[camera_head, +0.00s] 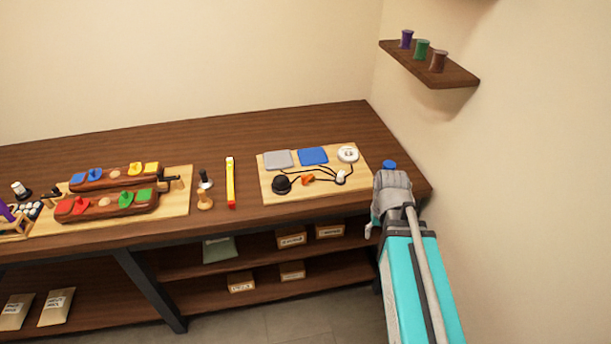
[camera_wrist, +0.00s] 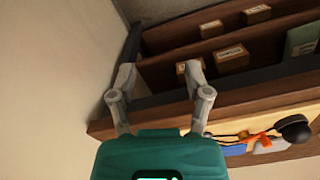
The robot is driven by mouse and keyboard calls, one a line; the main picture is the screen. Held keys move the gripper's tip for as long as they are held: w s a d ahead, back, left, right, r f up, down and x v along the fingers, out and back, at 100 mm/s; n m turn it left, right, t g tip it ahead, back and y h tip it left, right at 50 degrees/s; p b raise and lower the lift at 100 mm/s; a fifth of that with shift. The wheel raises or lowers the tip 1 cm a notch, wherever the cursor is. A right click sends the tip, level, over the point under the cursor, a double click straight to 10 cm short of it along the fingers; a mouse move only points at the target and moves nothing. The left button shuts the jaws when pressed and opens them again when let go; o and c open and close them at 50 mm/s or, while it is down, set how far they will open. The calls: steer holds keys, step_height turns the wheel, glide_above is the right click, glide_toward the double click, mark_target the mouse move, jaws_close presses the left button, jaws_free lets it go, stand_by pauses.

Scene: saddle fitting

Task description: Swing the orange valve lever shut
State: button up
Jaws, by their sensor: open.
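The orange valve lever (camera_head: 308,180) sits on a light wooden board (camera_head: 268,194) at the right part of the bench, between a black dome (camera_head: 282,184) and a white round fitting (camera_head: 340,177). In the wrist view the orange lever (camera_wrist: 262,138) is at the lower right, beside the black dome (camera_wrist: 293,128). My gripper (camera_wrist: 158,67) is open and empty, its two fingers spread apart. It is well away from the lever, by the bench's end.
A grey pad (camera_head: 278,159), a blue pad (camera_head: 312,156) and a white disc (camera_head: 347,154) share the board with dark cords. A yellow bar (camera_head: 230,182) lies to its left. A wall shelf (camera_head: 452,76) with spools overhangs at right. Boxes (camera_wrist: 231,56) stand below the bench.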

steer(key=w+a+r+m+p, duration=0.1)
steer(key=w+a+r+p, duration=0.3)
steer(key=w+a, duration=0.3)
steer(key=w+a+r+m+p, duration=0.1)
steer(key=w+a+r+p, duration=0.3)
steer(key=w, duration=0.5)
step_height(320, 180, up, 4)
steer(key=m+p, duration=0.2)
steer(key=p, duration=0.2)
glide_above(304, 176)
steer(key=shift+w+a+h+b, duration=0.25)
steer(key=shift+a+h+b, duration=0.05)
steer(key=shift+a, duration=0.1)
steer(key=shift+f, duration=0.15)
steer(key=f+b, duration=1.3)
steer(key=shift+s+d+f+b, duration=0.1)
steer(key=shift+d+f+b, duration=0.2)
steer(key=shift+b, duration=0.1)
steer(key=shift+c, duration=0.2)
jaws_close()
